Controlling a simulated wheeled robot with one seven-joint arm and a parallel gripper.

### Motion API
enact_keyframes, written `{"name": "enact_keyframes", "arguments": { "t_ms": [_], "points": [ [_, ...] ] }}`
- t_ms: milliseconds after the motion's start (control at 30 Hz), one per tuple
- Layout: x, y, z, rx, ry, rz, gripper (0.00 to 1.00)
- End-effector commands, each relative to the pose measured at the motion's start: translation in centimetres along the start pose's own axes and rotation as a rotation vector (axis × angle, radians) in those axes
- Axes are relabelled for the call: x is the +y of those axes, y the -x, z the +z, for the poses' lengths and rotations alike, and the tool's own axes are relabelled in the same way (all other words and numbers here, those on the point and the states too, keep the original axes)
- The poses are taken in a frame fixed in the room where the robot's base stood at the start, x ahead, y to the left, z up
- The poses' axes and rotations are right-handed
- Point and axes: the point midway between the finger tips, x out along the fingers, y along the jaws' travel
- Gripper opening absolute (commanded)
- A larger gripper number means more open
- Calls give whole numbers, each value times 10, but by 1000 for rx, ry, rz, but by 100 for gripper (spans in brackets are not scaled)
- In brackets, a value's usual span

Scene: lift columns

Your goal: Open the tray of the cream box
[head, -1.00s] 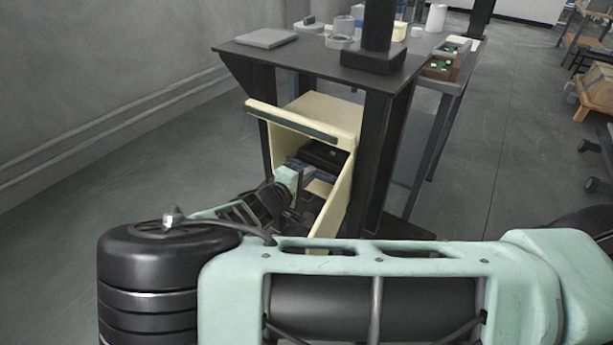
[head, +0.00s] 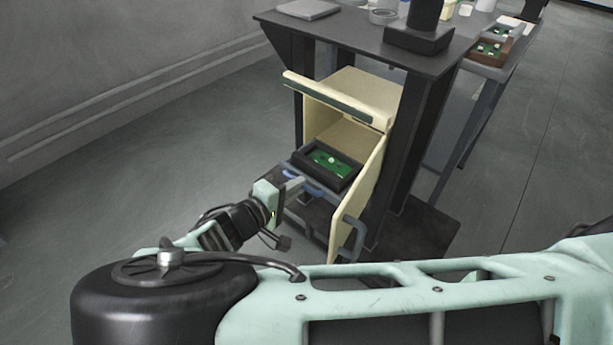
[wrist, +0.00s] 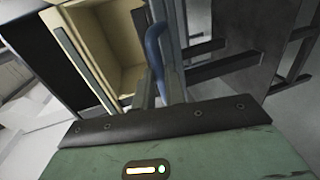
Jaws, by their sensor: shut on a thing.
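The cream box (head: 369,84) stands under the dark table, with its front open, a raised flap along the top and a door (head: 361,200) swung out at the right. Its grey tray (head: 297,163) sticks out of the front toward me. A black holder (head: 343,184) with a green circuit board lies on the tray. My gripper (head: 299,184) is at the tray's front, shut on the blue handle (wrist: 154,48). In the wrist view the handle runs up from between the fingers (wrist: 160,96), with the box's cream interior behind it.
The door, with its grey handle (head: 353,235), stands close to the right of my gripper. The dark table (head: 350,35) overhangs the box and carries a post and several small items. Floor is free at the left.

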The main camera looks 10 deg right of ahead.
Motion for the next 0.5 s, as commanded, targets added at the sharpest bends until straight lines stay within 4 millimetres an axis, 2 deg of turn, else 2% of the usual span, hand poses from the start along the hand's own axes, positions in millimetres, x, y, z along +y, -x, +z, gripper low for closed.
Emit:
{"name": "enact_keyframes", "arguments": {
  "t_ms": [167, 500],
  "points": [
    [-2, 8, 0, 1, 0, -2, 0],
    [-2, 9, 0, 1, 0, -1, 0]
  ]
}}
